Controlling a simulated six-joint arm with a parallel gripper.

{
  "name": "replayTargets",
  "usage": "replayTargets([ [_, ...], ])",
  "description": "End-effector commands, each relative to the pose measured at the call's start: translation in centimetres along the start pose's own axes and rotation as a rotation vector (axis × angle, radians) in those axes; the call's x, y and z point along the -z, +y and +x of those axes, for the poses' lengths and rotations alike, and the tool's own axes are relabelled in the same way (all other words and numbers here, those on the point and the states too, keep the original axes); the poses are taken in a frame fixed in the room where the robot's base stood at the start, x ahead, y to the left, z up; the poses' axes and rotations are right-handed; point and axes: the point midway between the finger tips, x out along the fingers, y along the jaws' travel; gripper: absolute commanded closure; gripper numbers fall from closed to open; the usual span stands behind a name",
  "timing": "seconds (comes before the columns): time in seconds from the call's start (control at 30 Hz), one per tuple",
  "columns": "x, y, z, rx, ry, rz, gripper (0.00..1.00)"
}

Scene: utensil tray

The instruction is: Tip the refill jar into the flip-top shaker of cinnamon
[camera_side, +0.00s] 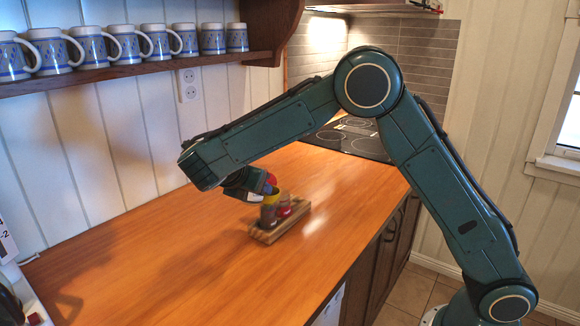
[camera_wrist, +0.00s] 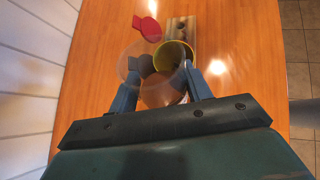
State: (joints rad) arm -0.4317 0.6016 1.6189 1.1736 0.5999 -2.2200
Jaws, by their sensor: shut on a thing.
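My gripper (camera_wrist: 160,74) is shut on a clear refill jar (camera_wrist: 131,62) with brown contents showing through it, held between the two blue fingers. In the side view my gripper (camera_side: 256,187) is low, just above and left of the shakers. The jar looks tilted, with its end over or beside an open shaker with a yellow rim (camera_wrist: 175,50). This shaker also shows in the side view (camera_side: 268,214). A red flap (camera_wrist: 148,29), apparently a flipped-open lid, stands by the yellow rim. I cannot tell whether any cinnamon is flowing.
A wooden tray (camera_side: 262,236) holds the open shaker and a red container (camera_side: 285,204) beside it. The orange wooden counter (camera_side: 150,265) around it is mostly clear. A shelf of mugs (camera_side: 130,40) is on the wall, and a cooktop (camera_side: 350,137) lies behind.

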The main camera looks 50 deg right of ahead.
Motion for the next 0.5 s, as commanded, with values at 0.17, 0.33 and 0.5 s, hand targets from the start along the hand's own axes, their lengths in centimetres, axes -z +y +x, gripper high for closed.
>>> replayTargets([
  [0.17,-0.05,-0.03,0.18,0.007,-0.072,-0.018,0.79],
  [0.33,-0.13,-0.05,0.18,0.007,-0.078,-0.018,0.79],
  [0.5,-0.17,-0.05,0.15,0.007,-0.077,-0.017,0.79],
])
